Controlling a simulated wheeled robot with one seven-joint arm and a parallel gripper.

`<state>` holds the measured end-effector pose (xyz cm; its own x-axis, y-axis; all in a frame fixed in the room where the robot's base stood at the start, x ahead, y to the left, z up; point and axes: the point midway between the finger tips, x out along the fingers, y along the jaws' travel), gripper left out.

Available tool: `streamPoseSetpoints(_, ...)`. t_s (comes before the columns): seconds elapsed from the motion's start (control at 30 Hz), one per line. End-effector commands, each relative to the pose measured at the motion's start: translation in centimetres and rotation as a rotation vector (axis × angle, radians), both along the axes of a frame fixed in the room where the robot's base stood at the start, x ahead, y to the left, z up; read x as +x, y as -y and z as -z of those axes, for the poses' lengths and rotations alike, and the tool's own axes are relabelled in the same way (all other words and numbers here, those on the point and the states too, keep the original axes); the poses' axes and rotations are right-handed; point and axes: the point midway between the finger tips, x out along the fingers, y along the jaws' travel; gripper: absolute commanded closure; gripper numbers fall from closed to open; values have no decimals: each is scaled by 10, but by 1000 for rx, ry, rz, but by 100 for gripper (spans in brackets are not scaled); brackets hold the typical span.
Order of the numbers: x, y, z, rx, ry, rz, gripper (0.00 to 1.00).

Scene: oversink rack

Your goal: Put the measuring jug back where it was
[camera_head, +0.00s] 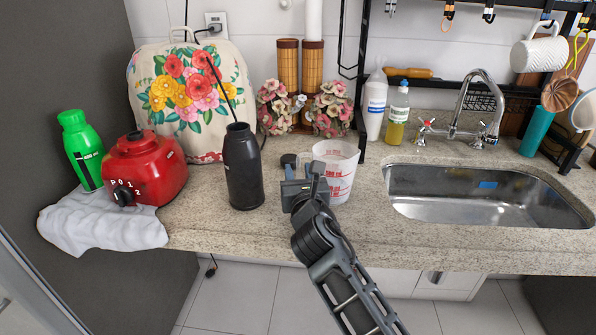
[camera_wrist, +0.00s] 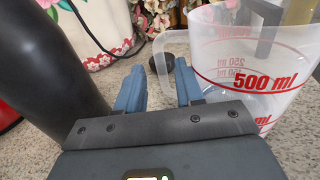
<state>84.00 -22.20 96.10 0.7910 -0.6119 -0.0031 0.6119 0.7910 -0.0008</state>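The measuring jug (camera_head: 342,178) is clear plastic with red markings and stands upright on the granite counter, left of the sink. In the wrist view the jug (camera_wrist: 252,75) fills the right side, with its handle toward the left. My gripper (camera_head: 302,168) is low over the counter just left of the jug. In the wrist view its two blue fingers (camera_wrist: 158,85) are apart with nothing held between them. My gripper hides part of the jug's lower left side in the head view.
A tall black bottle (camera_head: 243,170) stands close left of my gripper. Flowers (camera_head: 331,108) and bamboo-like cylinders (camera_head: 300,75) are behind. A white bottle (camera_head: 375,103) and soap bottle (camera_head: 397,116) stand behind right. The sink (camera_head: 480,200) lies right; a red blender base (camera_head: 148,168) is far left.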

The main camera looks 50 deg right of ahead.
Motion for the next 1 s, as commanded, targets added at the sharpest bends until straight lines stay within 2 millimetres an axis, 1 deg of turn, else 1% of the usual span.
streamPoseSetpoints(0.3,-52,-41,2,1,-2,-3,63)
streamPoseSetpoints(0.4,-65,-51,1,0,-1,-2,63)
streamPoseSetpoints(0.5,-75,-59,1,0,0,-3,63)
streamPoseSetpoints(0.7,-84,-65,0,0,0,0,63)
streamPoseSetpoints(1.0,-84,-65,-1,0,0,0,63)
